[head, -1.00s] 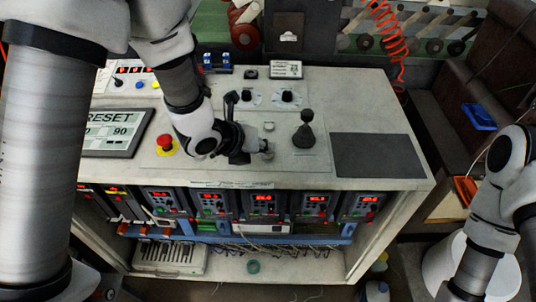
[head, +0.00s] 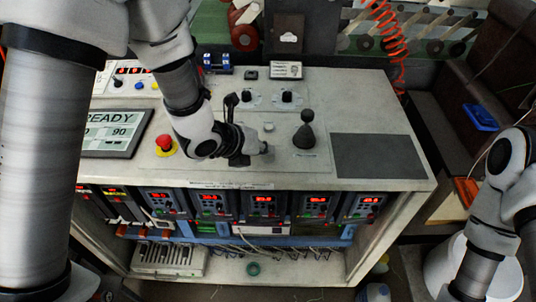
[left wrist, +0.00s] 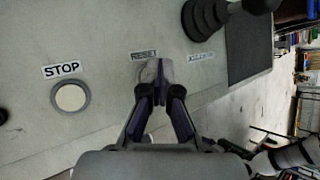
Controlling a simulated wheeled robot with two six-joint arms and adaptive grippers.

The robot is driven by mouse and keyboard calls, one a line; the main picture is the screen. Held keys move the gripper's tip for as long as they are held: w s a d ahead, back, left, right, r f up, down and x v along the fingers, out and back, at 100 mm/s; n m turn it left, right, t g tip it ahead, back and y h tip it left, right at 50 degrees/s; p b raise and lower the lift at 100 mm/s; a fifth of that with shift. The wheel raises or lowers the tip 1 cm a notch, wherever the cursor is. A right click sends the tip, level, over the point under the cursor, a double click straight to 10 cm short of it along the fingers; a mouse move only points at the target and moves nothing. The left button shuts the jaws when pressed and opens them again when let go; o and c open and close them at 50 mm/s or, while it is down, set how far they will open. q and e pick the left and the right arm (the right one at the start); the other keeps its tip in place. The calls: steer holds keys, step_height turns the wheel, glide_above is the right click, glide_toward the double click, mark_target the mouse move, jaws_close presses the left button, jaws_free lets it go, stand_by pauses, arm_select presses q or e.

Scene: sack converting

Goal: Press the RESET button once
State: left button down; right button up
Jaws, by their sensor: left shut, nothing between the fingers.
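My left gripper (head: 262,149) is shut and empty, low over the sloping top of the control console (head: 330,105). In the left wrist view its fingertips (left wrist: 160,75) are just beside the RESET label (left wrist: 143,54). The button belonging to that label is hidden behind the fingers, so I cannot tell whether they touch it. The console's screen (head: 118,132) reads READY. A pale round button (left wrist: 70,96) under a STOP label (left wrist: 62,69) lies left of the fingers in the left wrist view. My right gripper is out of view.
A black joystick (head: 304,130) stands right of the left gripper, and a red emergency knob (head: 166,144) on yellow is to its left. A dark flat panel (head: 378,155) covers the console's right part. Controllers with red displays (head: 263,204) line the front below.

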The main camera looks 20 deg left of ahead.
arm_select(q)
steer(key=shift+r+p, duration=0.45)
steer(key=shift+r, duration=0.4)
step_height(320, 180, up, 5)
steer(key=p, duration=0.3)
steer(key=shift+p, duration=0.3)
